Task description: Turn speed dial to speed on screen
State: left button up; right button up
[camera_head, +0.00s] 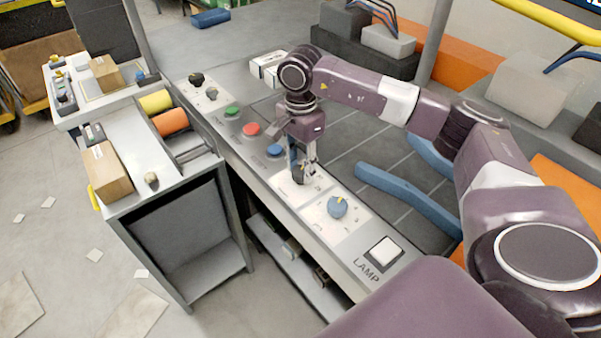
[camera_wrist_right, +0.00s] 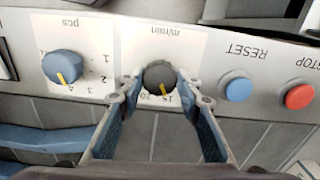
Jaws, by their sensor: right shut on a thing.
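The speed dial (camera_wrist_right: 160,76) is a dark grey knob with a yellow mark, on a white plate lettered "m/min". In the wrist view the mark points down the picture, close to the upside-down numbers 15 and 20. My right gripper (camera_wrist_right: 163,88) has its two blue-padded fingers on either side of this dial, shut on it. In the head view the right gripper (camera_head: 303,168) points down at the console and partly hides the dial (camera_head: 299,175). A dark screen edge (camera_head: 578,6) shows at the top right; its reading is cut off. My left gripper is not in view.
A blue "pcs" dial (camera_head: 338,207) sits beside the speed dial, toward the square white lamp button (camera_head: 383,251). On the other side are blue (camera_head: 275,150), red (camera_head: 251,129) and green (camera_head: 233,111) buttons. Blue bars (camera_head: 405,192) lie behind the console.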

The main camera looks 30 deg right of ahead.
aim_at(301, 170)
jog(key=n+b, duration=0.2)
jog(key=n, duration=0.2)
jog(key=shift+w, duration=0.1)
jog(key=shift+r+n+b, duration=0.15)
jog(key=shift+n+b, duration=0.75)
jog(key=shift+n, duration=1)
jog(key=o, duration=1.2)
jog(key=shift+c, duration=0.2)
notch_tip(301, 170, up, 12)
